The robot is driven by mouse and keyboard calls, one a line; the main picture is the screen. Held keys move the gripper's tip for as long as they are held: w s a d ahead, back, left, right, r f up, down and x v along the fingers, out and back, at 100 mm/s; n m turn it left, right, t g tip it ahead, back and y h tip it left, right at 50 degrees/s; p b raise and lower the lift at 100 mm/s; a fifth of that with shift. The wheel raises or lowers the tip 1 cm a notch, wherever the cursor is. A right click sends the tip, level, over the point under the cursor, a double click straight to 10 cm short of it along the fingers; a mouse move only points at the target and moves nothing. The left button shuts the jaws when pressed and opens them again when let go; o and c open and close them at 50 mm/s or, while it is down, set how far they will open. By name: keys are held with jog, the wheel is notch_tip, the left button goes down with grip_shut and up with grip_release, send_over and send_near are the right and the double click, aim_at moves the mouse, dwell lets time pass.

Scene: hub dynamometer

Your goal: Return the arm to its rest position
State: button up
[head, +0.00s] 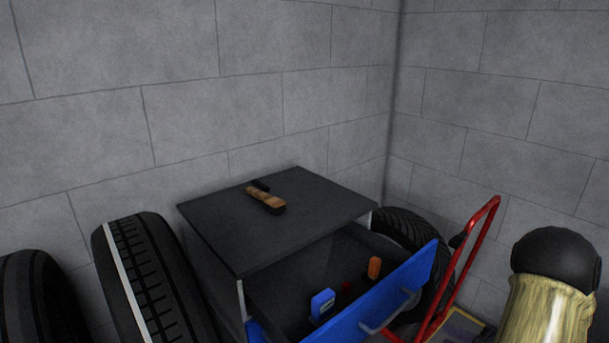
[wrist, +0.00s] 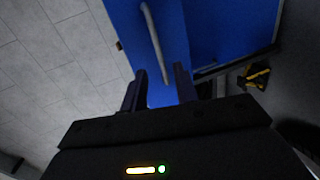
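My gripper (wrist: 161,82) shows in the wrist view with its two dark fingers apart and nothing between them. Beyond the fingertips is a blue panel (wrist: 222,35) with a grey bar handle (wrist: 152,38). I cannot tell whether the fingers touch the handle; they look clear of it. The gripper does not show in the head view.
A dark cabinet (head: 222,225) has an open drawer with a blue front (head: 400,295). A blue item (head: 322,304) and an orange item (head: 374,267) lie inside. A wooden-handled tool (head: 266,197) lies on top. Tyres (head: 150,275) and a red hand-truck frame (head: 470,262) stand beside it.

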jog(key=w+a+r+m+g+h, duration=0.25)
jog(key=w+a+m+h, duration=0.25)
jog(key=w+m+h, duration=0.45)
jog(key=s+a+r+m+g+y, duration=0.2)
jog(key=s+a+m+g, duration=0.6)
jog(key=s+a+m, duration=0.85)
notch_tip(320, 180, up, 18)
jog(key=a+n+p, duration=0.1)
jog(key=n+p, duration=0.1)
jog(key=p, duration=1.7)
jog(key=shift+r, duration=0.15)
jog(key=shift+a, duration=0.1)
jog(key=shift+a, duration=0.1)
